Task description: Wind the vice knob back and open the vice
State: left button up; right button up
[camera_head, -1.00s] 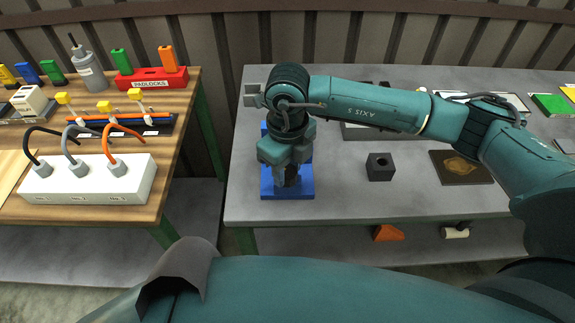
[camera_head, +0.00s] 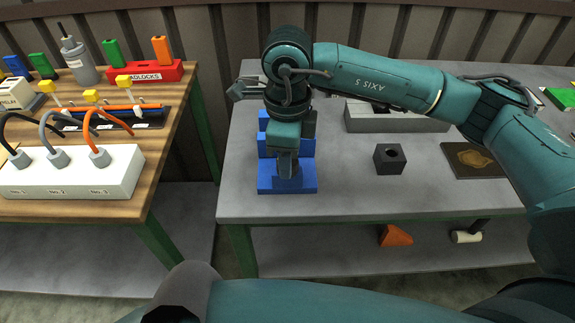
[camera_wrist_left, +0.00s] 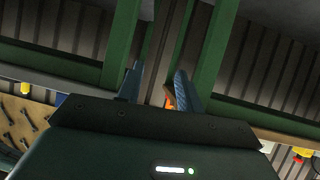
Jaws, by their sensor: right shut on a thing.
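The blue vice (camera_head: 308,180) stands at the left front of the grey table. My right gripper (camera_head: 287,172) points down over the vice, its fingers low between the vice's front and back blocks. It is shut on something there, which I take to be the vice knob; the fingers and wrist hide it. How far apart the vice jaws are cannot be told. My left gripper (camera_wrist_left: 160,85) shows in the left wrist view, with its two fingers apart and nothing between them.
A dark block with a hole (camera_head: 390,158) and a brown plate (camera_head: 473,160) lie right of the vice. A long grey block (camera_head: 395,120) is behind. The wooden bench at left holds a white socket box (camera_head: 75,180) and a red padlock stand (camera_head: 150,76). A gap separates the tables.

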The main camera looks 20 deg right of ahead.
jog(key=shift+f+n+b, duration=0.2)
jog(key=shift+n+b, duration=0.45)
jog(key=shift+n, duration=0.05)
pick_arm(q)
jog(key=shift+w+f+n+b, duration=0.15)
jog(key=shift+f+n+b, duration=0.35)
jog(key=shift+f, duration=0.4)
pick_arm(e)
jog(key=shift+r+n, duration=0.15)
jog(key=shift+n, duration=0.45)
pick_arm(q)
jog(key=shift+f, duration=0.1)
pick_arm(e)
jog(key=shift+r, duration=0.1)
jog(key=o, duration=1)
notch_tip(320, 180, up, 13)
